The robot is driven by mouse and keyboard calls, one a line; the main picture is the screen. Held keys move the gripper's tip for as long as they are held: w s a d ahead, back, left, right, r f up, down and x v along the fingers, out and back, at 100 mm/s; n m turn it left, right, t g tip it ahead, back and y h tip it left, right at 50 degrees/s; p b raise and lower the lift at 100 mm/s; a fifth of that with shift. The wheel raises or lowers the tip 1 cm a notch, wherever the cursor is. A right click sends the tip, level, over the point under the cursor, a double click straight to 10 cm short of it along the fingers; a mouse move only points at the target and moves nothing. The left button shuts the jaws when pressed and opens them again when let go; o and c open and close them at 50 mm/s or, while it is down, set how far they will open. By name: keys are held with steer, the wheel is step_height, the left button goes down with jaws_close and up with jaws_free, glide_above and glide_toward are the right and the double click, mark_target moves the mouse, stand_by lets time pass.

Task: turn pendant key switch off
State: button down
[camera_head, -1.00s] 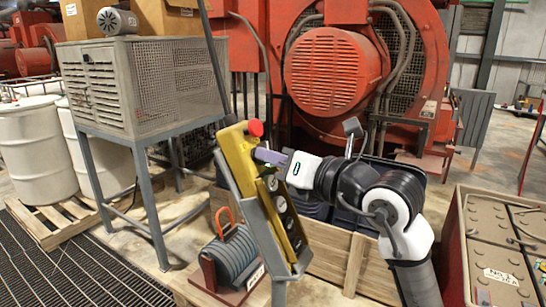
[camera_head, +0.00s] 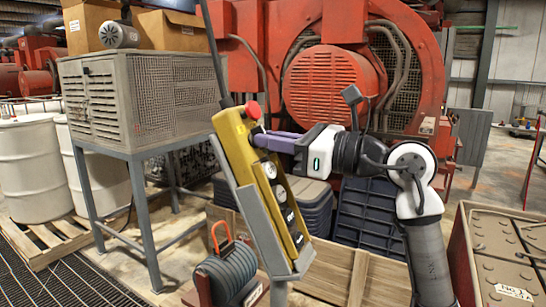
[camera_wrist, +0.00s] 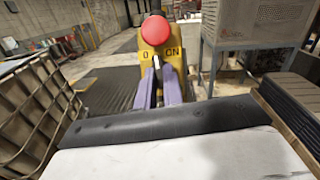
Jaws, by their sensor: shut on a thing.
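The yellow pendant (camera_head: 258,170) hangs tilted in a grey metal holder, with a red mushroom button (camera_head: 254,111) near its top and several round controls down its face. In the wrist view the red button (camera_wrist: 155,31) sits above a key switch marked "0" on the left and "ON" on the right. My gripper (camera_head: 260,140), with purple fingers, reaches the pendant face just below the red button. In the wrist view the fingers (camera_wrist: 157,75) are closed together at the key (camera_wrist: 156,61), which shows as a small grey piece between their tips, roughly upright. The fingers hide most of it.
A grey mesh cabinet on legs (camera_head: 150,95) stands left of the pendant. A reel of grey hose (camera_head: 228,265) is below it. A wooden crate with dark bins (camera_head: 340,275) is beneath my arm. A red engine (camera_head: 330,85) stands behind.

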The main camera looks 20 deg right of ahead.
steer(key=shift+w+d+n+g+y+b, duration=0.15)
steer(key=shift+n+g+y, duration=0.3)
steer(key=shift+n, duration=0.6)
steer(key=shift+a+n+g+y+b, duration=0.1)
steer(key=shift+n+g+y+b, duration=0.1)
steer(key=shift+n+g, duration=0.6)
steer(key=shift+w+d+n+g+y+b, duration=0.1)
steer(key=shift+n+g+y, duration=0.2)
steer(key=shift+n, duration=0.95)
steer(key=c, duration=1.5)
jaws_free()
steer(key=b+v, duration=0.2)
steer(key=v, duration=1.2)
steer(key=shift+s, duration=0.1)
